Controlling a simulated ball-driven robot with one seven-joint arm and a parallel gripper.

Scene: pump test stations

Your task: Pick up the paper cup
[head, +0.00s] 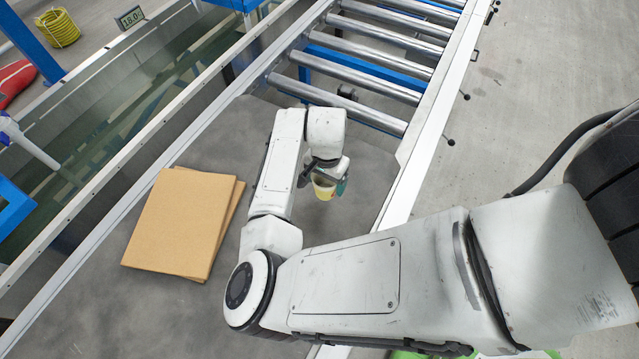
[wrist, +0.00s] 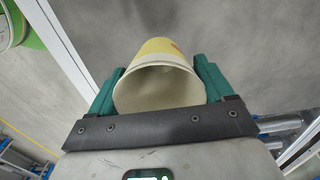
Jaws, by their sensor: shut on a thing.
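The paper cup (head: 323,188) is small and yellowish with a pale inside. In the head view it sits at my gripper (head: 329,182), over the grey surface beside the rollers, partly covered by the wrist. In the wrist view the cup (wrist: 160,82) has its open mouth toward the camera, between the two green fingers of my gripper (wrist: 158,84). The fingers are shut on its sides. I cannot tell whether its base touches the surface.
Flat brown cardboard sheets (head: 183,222) lie on the grey surface (head: 95,300) at left. A roller conveyor (head: 375,62) with a pale side rail (head: 432,130) runs at the top. A water tank (head: 110,120) lies further left. The grey surface around the cardboard is clear.

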